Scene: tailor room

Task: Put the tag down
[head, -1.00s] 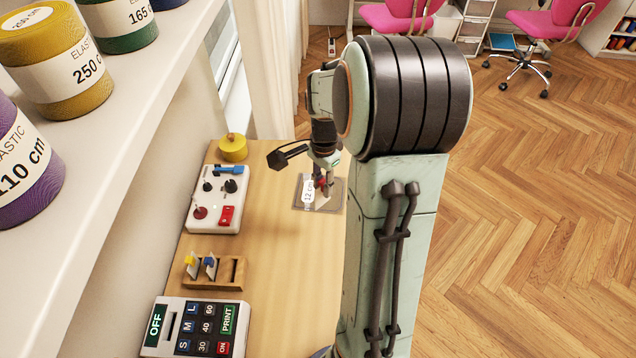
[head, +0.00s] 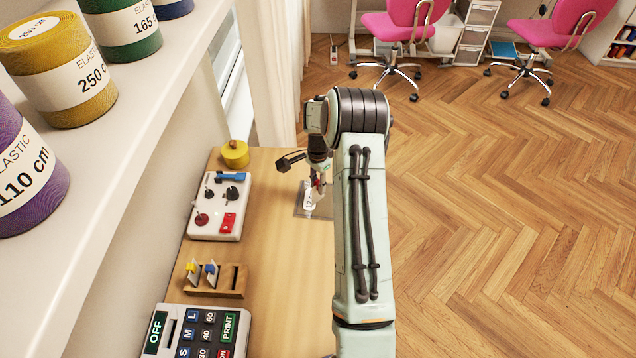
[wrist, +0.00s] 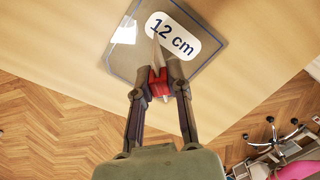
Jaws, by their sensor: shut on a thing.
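My gripper (wrist: 161,78) is shut on the red piece, and a pale pointed part shows between the fingertips. I cannot tell whether the tag touches the plate. In the head view, my gripper (head: 318,187) points down at the tag (head: 309,200) over the plate (head: 299,212), at the table's far end.
On the wooden table (head: 285,280) are a white control panel (head: 208,226), a yellow round object (head: 235,154), a wooden slotted holder (head: 222,287) and a button box (head: 170,308). A shelf (head: 150,90) with elastic spools runs along the left. The table's middle is clear.

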